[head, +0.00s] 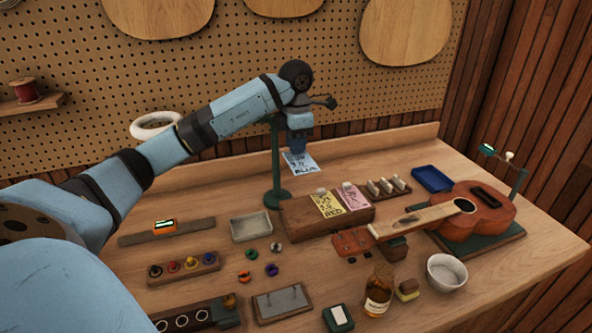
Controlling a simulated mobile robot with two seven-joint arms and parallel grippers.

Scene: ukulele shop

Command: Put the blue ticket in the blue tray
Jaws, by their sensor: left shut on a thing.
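My left gripper (298,143) reaches over the bench from the left and points down. It is shut on the blue ticket (301,163), a pale blue card with dark writing that hangs below the fingers, above the bench's back middle. The blue tray (432,179) sits on the bench at the back right, behind the ukulele, and looks empty. The ticket is well to the left of the tray and apart from it. My right gripper is not in the view.
A wooden block (300,222) holds a yellow ticket (327,203) and a pink ticket (354,196). A green stand (276,170) rises beside the held ticket. A pegged rack (388,187) and a ukulele (478,211) lie near the tray. A grey tray (251,227) stands left.

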